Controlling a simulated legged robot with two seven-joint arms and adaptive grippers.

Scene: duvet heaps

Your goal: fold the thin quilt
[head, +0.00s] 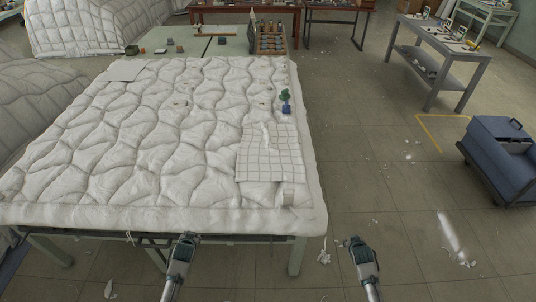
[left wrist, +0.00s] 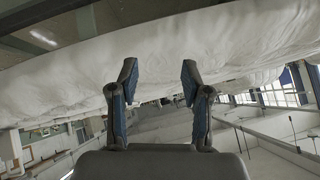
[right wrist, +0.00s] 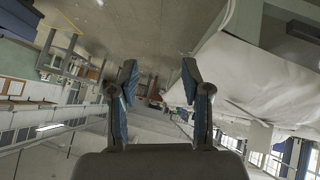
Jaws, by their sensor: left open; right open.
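The white quilt (head: 130,140) lies spread flat over the table in the head view, with wavy stitched seams and its near edge hanging slightly over the table's front. My left gripper (head: 187,240) is just off that near edge, open and empty. In the left wrist view the left gripper (left wrist: 158,75) has its fingers apart, with the pale quilt edge (left wrist: 190,48) beyond them. My right gripper (head: 355,242) is to the right of the table over the floor. In the right wrist view the right gripper (right wrist: 160,75) is open with nothing between its fingers.
A checked white cloth (head: 268,152) and a small blue and green object (head: 285,102) lie on the quilt's right side. A compartmented tray (head: 270,38) stands beyond its far edge. A blue cart (head: 500,155) and a grey side table (head: 440,60) stand right; floor between is mostly clear.

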